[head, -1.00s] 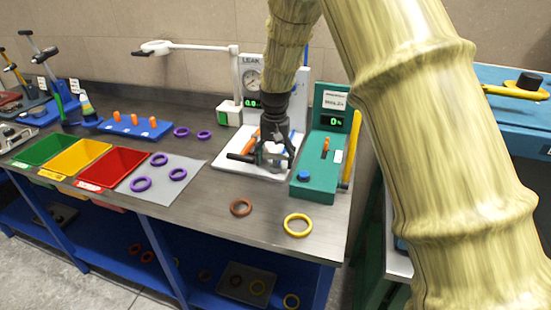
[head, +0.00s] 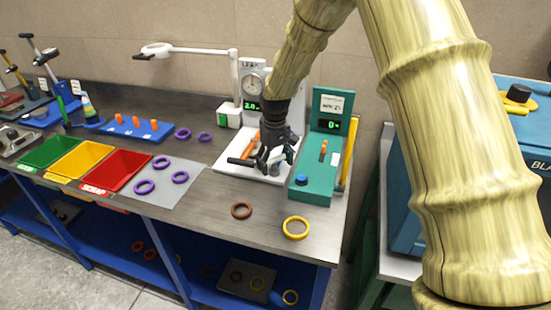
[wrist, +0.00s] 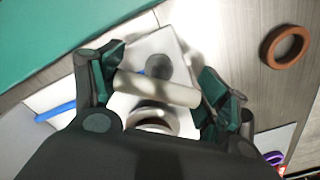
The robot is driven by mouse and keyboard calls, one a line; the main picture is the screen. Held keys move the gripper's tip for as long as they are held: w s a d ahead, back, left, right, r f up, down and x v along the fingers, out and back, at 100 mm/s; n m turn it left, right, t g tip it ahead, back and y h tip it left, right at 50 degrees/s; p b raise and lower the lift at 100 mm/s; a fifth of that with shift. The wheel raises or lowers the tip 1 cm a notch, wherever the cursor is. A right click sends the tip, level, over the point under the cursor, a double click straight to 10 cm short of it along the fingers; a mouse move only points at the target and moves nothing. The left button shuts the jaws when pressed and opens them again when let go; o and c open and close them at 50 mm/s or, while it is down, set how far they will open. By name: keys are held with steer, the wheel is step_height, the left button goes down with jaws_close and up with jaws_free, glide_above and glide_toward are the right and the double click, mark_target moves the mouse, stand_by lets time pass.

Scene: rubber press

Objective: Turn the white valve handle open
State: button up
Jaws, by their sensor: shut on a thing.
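In the wrist view the white valve handle (wrist: 157,89) is a pale bar lying crosswise between the fingers of my gripper (wrist: 161,84). The gripper is shut on it, with one dark green-padded finger at each end of the bar. A grey round knob or hub and a ring-shaped fitting show beside the bar. In the head view my gripper (head: 274,156) is low over the white base (head: 230,165) of the leak tester (head: 254,80), and its fingers hide most of the handle. The tester has a dial gauge and a lit green display.
A green press-like unit (head: 318,172) with a blue button stands close on the right. A black-ended orange lever (head: 246,152) is just left of the gripper. A brown ring (head: 241,211) and a yellow ring (head: 296,228) lie in front. Colored bins stand left.

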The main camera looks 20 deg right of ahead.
mark_target(276, 159)
steer(key=n+p, duration=0.1)
steer(key=n, duration=0.3)
steer(key=shift+s+d+f+p, duration=0.1)
steer(key=shift+p, duration=0.3)
steer(key=shift+f+n+p, duration=0.1)
steer(key=shift+n+p, duration=0.4)
steer(key=shift+n, duration=1.4)
steer(key=o, duration=1)
steer(key=shift+w+r, duration=0.2)
steer(key=shift+r, duration=0.35)
step_height(276, 159, up, 11)
steer(key=shift+s+r, duration=0.1)
